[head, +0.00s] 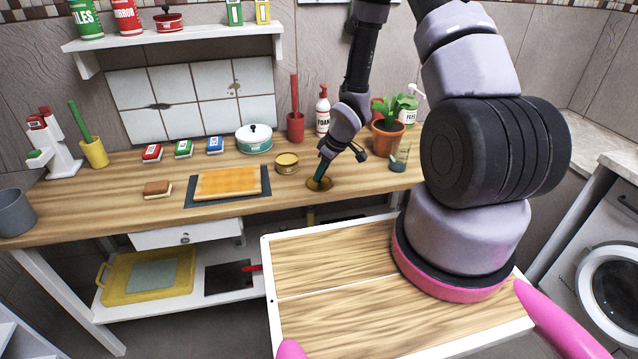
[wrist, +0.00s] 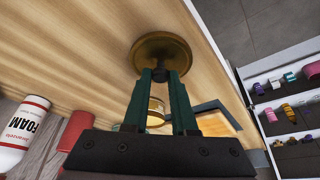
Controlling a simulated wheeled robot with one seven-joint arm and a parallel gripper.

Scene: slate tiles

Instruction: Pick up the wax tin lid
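The wax tin lid (head: 319,184) is a round brass-coloured disc on the wooden counter, near its front edge. It also shows in the wrist view (wrist: 160,48) at the fingertips. My gripper (head: 321,179) points down at the lid, with its dark green fingers (wrist: 161,73) at the lid's near middle. A gap shows between the fingers. Whether they press on a knob is too small to tell. A gold tin (head: 287,164), likely the wax tin, stands on the counter just left of the lid; part of it shows between the fingers in the wrist view (wrist: 156,111).
A teal pot (head: 254,143), an orange board on a dark mat (head: 258,188) and a brown sponge (head: 157,189) are to the left. A red holder (head: 295,127), a foam bottle (head: 323,112) and a potted plant (head: 388,138) stand behind. A glass (head: 399,157) is to the right.

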